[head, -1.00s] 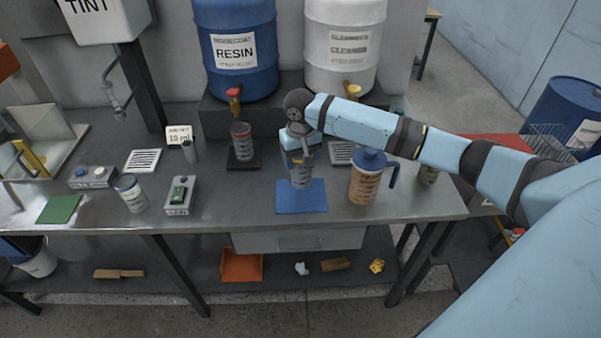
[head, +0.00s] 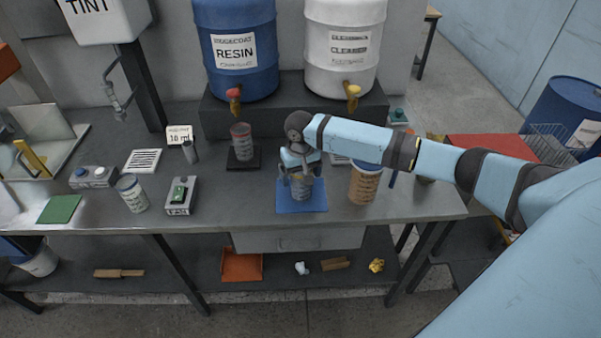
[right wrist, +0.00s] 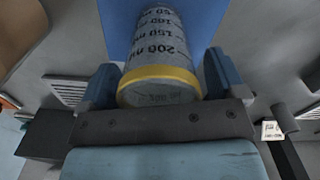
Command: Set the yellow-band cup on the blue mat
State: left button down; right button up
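The yellow-band cup (head: 302,189) is a grey translucent measuring cup with a yellow band at its rim. It is upright over the middle of the blue mat (head: 286,206); whether its base touches the mat is hard to tell. My right gripper (head: 301,175) is around its upper part from above. In the right wrist view the cup (right wrist: 160,60) sits between the two blue fingers of that gripper (right wrist: 162,75), which look closed on its sides near the yellow rim. The blue mat (right wrist: 212,20) shows beyond it. My left gripper is not in view.
A blue-lidded jug (head: 363,187) stands close right of the mat, partly behind my arm. A red-banded cup (head: 241,143) stands on a dark pad. Another cup (head: 132,194) and a device with a green display (head: 179,195) stand left.

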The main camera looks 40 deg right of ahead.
jog(key=shift+r, duration=0.15)
notch_tip(320, 180, up, 12)
dwell(0.6)
dwell(0.4)
